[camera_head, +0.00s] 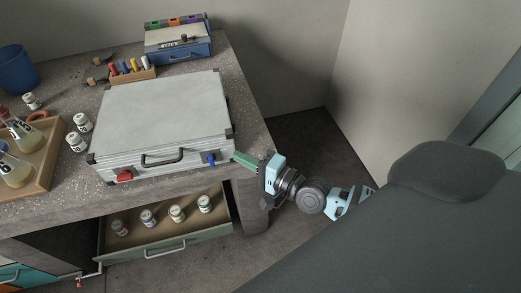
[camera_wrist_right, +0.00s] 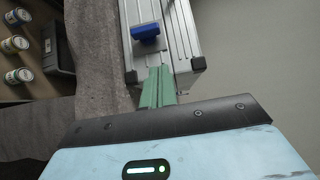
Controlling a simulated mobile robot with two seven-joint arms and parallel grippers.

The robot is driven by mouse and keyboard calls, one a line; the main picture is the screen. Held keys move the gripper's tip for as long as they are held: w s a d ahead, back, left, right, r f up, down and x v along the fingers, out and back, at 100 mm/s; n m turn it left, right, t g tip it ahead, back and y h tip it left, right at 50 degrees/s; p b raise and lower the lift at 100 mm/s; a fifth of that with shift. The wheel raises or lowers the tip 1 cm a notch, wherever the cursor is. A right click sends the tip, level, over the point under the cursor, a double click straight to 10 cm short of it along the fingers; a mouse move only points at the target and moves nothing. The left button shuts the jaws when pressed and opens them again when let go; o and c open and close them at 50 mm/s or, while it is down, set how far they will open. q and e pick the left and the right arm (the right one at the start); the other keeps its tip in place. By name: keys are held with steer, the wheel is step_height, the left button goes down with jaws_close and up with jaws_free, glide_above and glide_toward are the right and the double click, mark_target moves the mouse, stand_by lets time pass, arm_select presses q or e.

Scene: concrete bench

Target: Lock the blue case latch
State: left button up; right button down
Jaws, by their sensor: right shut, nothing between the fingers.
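A closed silver case (camera_head: 165,112) with black corners lies on the concrete bench. Its front has a black handle (camera_head: 162,160), a red latch (camera_head: 124,176) at the left and a blue latch (camera_head: 211,158) at the right. My right gripper (camera_head: 240,158) is shut and empty, its green fingers just right of the blue latch near the case's front right corner. In the right wrist view the fingertips (camera_wrist_right: 159,72) are over the case's front, a little below the blue latch (camera_wrist_right: 145,31); I cannot tell whether they touch the case. My left gripper is not in view.
An open drawer (camera_head: 165,240) with several small bottles juts out under the bench. A wooden tray with flasks (camera_head: 28,160) stands at the left. A blue toolbox (camera_head: 180,45) and a rack of coloured vials (camera_head: 132,72) stand behind the case.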

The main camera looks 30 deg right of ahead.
mark_target(213, 154)
steer(key=a, duration=0.1)
steer(key=w+a, duration=0.1)
steer(key=a+p, duration=0.1)
steer(key=shift+w+r, duration=0.1)
steer(key=shift+w, duration=0.15)
steer(key=shift+w+a, duration=0.15)
steer(key=shift+a, duration=0.35)
